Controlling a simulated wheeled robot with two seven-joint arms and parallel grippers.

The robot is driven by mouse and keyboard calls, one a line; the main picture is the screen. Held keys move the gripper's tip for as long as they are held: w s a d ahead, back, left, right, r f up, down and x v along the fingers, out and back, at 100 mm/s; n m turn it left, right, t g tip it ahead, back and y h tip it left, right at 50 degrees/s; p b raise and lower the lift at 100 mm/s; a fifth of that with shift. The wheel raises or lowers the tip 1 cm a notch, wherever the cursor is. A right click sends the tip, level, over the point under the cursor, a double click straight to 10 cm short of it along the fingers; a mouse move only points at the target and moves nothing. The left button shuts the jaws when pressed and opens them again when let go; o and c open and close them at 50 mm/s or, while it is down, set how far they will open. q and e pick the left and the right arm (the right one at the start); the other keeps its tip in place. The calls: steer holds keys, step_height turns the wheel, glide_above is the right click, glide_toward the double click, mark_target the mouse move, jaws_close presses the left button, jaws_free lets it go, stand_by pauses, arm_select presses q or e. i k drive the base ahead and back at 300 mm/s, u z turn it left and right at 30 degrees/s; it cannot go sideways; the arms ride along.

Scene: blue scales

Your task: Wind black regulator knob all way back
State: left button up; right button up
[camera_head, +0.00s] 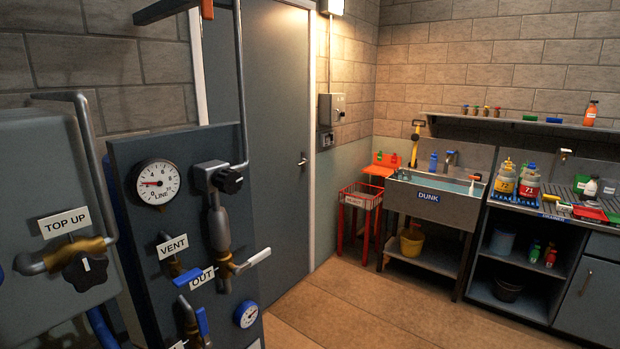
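A black ribbed knob (230,180) sticks out to the right from a grey regulator body (207,175) on the dark upright panel (128,150) at left. A pipe runs upward from it and a grey fitting hangs below it. A round white gauge marked LINE (155,183) is left of the knob, its red needle pointing left. Another black knob (86,271) is on a brass valve under the TOP UP label (64,223). Neither of my grippers is in view.
Below the regulator are a VENT label (173,247), an OUT label (202,279), a white-ended lever (258,257), blue handles and a small gauge (246,314). A grey door (262,120) stands behind. A DUNK sink (440,205), red crate (359,208) and bench are right. Floor (340,305) between is clear.

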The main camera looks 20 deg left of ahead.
mark_target(229, 181)
steer(key=z, duration=0.1)
steer(key=i, duration=3.8)
steer(key=u, duration=4.85)
